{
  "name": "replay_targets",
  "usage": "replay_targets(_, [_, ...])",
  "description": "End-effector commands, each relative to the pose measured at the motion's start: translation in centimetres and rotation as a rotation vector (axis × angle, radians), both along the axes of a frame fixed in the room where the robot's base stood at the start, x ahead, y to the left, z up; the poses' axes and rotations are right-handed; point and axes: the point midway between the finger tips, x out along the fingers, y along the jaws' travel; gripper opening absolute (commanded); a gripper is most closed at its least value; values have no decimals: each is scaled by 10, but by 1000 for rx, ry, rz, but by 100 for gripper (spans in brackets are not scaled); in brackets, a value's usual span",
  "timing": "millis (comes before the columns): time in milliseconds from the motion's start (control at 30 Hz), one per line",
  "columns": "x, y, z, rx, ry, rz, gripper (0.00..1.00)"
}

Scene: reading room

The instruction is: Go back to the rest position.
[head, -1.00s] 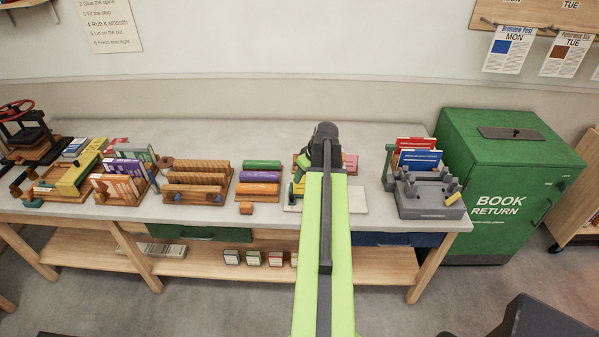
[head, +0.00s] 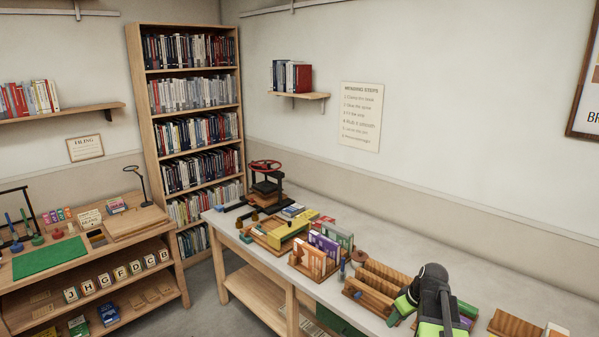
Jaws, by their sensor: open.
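My arm, bright green with a dark grey joint (head: 433,284), rises at the lower right of the head view, over the front part of the long workbench (head: 510,296). Part of my gripper (head: 402,306) shows as a green piece left of the dark joint, near the wooden slotted rack (head: 378,284). The fingertips are hard to make out, and I see nothing held. The arm hides part of the bench behind it, including most of a green roll.
The bench carries a book press (head: 266,182), a wooden tray with a yellow block (head: 288,230) and a rack of upright books (head: 316,258). A tall bookcase (head: 190,120) stands in the corner. A second table with a green mat (head: 48,258) is at left. Grey floor lies between.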

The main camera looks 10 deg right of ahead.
Motion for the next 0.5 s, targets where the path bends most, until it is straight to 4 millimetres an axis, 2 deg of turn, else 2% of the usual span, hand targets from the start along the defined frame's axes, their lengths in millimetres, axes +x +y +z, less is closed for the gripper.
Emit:
replay_targets(33, [8,48,-6,-2,18,60,41])
replay_targets(100, [12,104,-11,-5,49,115,41])
replay_targets(200, [8,173,-17,-11,100,158,41])
replay_targets(300, [-7,231,-23,-22,155,166,41])
replay_targets(400, [-32,274,-29,-42,222,115,41])
replay_targets(433, [-42,281,-30,-49,247,77,41])
replay_targets(500, [-57,273,-30,-61,293,-50,41])
